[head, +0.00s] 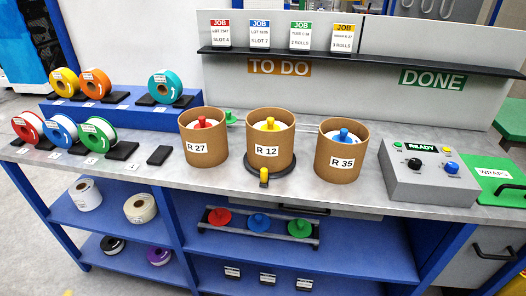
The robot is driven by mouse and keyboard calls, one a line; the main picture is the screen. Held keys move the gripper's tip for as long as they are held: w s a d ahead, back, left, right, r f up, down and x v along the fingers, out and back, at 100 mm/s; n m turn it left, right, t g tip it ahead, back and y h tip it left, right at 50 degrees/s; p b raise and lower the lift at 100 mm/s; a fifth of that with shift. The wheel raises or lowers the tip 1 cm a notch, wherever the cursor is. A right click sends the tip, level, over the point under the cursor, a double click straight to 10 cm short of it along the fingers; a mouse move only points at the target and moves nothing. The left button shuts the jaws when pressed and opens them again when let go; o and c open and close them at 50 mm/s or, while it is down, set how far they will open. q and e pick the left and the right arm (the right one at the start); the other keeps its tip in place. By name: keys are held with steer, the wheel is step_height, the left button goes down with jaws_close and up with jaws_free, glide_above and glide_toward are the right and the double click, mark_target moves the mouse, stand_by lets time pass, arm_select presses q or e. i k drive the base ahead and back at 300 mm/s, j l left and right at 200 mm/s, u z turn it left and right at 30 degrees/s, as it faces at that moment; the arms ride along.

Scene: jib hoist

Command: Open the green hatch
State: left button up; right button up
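The green hatch (489,168) lies flat at the right end of the grey bench, cut off by the picture's right edge. It bears a white label reading WRAPS and a dark bar handle (510,187) near its front. It looks shut. Neither of my grippers is in view.
A grey control box (430,190) with knobs and a READY display stands just left of the hatch. Three cardboard drums (337,163) stand mid-bench, with coloured tape rolls (96,135) at the left. A dark shelf (350,56) with job cards runs above. A drawer handle (494,252) sticks out below the hatch.

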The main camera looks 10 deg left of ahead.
mark_target(502, 183)
steer(key=z, duration=1.25)
